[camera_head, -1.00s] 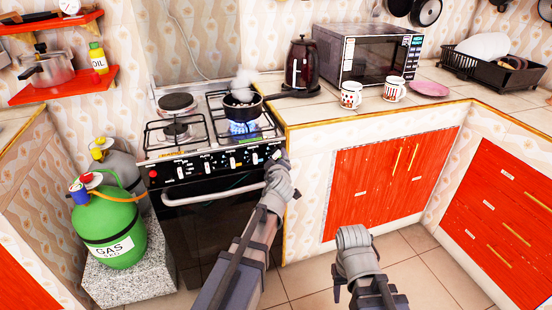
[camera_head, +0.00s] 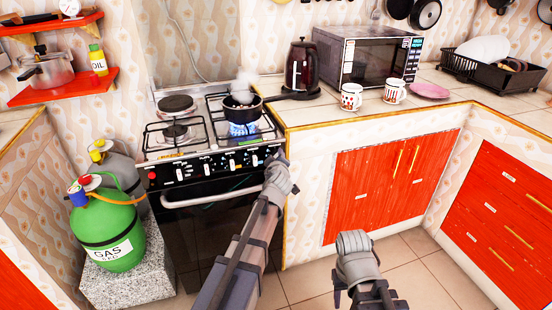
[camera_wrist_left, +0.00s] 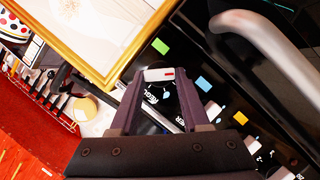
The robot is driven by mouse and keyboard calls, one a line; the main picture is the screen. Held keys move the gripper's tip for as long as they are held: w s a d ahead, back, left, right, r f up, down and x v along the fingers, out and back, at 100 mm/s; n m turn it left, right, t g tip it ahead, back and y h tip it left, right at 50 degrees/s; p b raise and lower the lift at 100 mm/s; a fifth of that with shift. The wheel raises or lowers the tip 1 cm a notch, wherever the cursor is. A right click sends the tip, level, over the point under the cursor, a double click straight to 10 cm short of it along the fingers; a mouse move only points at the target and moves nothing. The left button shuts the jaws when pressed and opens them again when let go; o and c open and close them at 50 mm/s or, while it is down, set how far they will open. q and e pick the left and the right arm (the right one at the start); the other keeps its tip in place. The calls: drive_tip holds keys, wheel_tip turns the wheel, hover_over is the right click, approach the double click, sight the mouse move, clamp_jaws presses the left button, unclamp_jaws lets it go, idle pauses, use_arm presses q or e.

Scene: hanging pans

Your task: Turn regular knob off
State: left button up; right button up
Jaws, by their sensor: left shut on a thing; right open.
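The regular knob (camera_wrist_left: 160,74), white with a red mark, is on the black stove panel (camera_head: 190,168), beside a green square and partly covered lettering. My left gripper (camera_wrist_left: 158,82) is shut on it, one finger on each side. In the head view the left gripper (camera_head: 275,160) is at the right end of the panel and hides this knob. The front right burner shows a blue flame (camera_head: 242,128) under a smoking pan (camera_head: 243,109). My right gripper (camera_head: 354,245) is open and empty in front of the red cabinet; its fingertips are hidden.
More white knobs (camera_head: 207,168) line the panel above the oven handle (camera_head: 212,196). The pan's handle reaches right over the counter towards a kettle (camera_head: 301,68). A green gas bottle (camera_head: 105,231) stands left of the stove. The floor in front is clear.

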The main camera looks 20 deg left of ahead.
use_arm(q)
clamp_jaws()
drive_tip(key=shift+d+r+m+g+y+p, duration=0.15)
drive_tip(key=shift+m+g+y+p, duration=0.15)
drive_tip(key=shift+m+p, duration=0.35)
drive_tip(key=shift+w+d+f+m+g+y+b, duration=0.2)
drive_tip(key=shift+m+g+y+b, duration=0.4)
drive_tip(key=shift+m+y+b, duration=1.7)
drive_tip(key=shift+w+d+f+m+g+y+b, duration=0.2)
drive_tip(key=shift+m+g+y+b, duration=0.55)
drive_tip(key=shift+m, duration=3.05)
drive_tip(key=shift+w+d+f+m+g+y+b, duration=0.1)
drive_tip(key=shift+d+f+m+g+y+b, duration=0.25)
drive_tip(key=shift+m+y+b, duration=1.4)
drive_tip(key=m+p, duration=0.1)
drive_tip(key=m, duration=0.1)
drive_tip(key=shift+a+r+m, duration=0.1)
drive_tip(key=shift+r+m, duration=0.05)
drive_tip(key=shift+m, duration=0.25)
